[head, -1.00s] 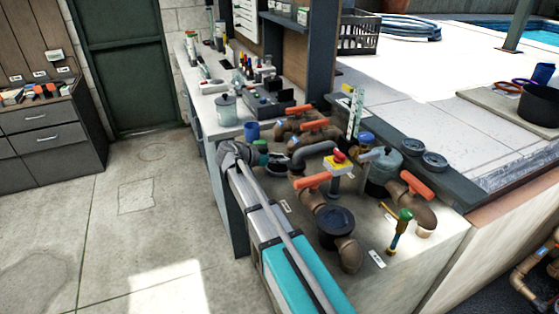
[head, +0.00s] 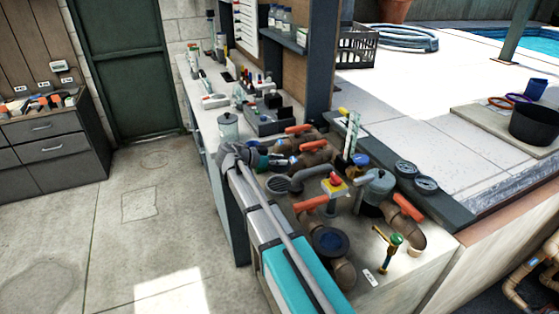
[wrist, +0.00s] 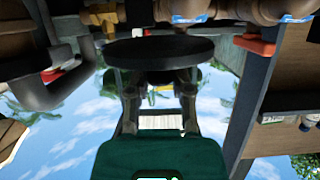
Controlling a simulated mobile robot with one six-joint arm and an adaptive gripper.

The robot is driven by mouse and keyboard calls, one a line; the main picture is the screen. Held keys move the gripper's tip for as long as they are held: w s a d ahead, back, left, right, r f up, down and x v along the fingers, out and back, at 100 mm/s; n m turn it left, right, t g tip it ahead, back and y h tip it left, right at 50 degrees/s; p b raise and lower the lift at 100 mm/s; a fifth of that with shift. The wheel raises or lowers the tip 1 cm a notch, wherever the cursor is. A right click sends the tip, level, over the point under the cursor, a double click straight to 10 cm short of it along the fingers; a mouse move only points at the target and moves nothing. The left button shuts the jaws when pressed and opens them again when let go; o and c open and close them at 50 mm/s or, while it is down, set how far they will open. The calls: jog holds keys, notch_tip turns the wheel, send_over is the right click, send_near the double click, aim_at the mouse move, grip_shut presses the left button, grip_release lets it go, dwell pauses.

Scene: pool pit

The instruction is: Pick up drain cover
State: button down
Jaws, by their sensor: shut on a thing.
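A dark round disc, which looks like the drain cover (wrist: 160,49), spans the upper middle of the wrist view, seen nearly edge-on. My gripper (wrist: 159,86) is shut on it, with one finger on each side just below the disc. In the head view my gripper (head: 268,160) is over the bench, among the pipes and close to the clear lidded jar. The disc is hard to make out there, and my arm hides part of the bench.
Brown pipes with orange handles (head: 312,204) crowd the bench to the right. A grey bent pipe (head: 308,174) and a red button on a yellow box (head: 335,185) stand close by. A clear jar (head: 228,127) is just behind. The floor to the left is clear.

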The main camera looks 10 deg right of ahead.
jog(key=shift+r+p, duration=0.5)
jog(key=shift+r, duration=0.3)
dwell(2.5)
dwell(0.5)
notch_tip(320, 180, up, 7)
jog(key=p, duration=0.7)
jog(key=shift+r, duration=0.1)
notch_tip(320, 180, down, 7)
jog(key=b, duration=0.7)
dwell(0.5)
dwell(2.1)
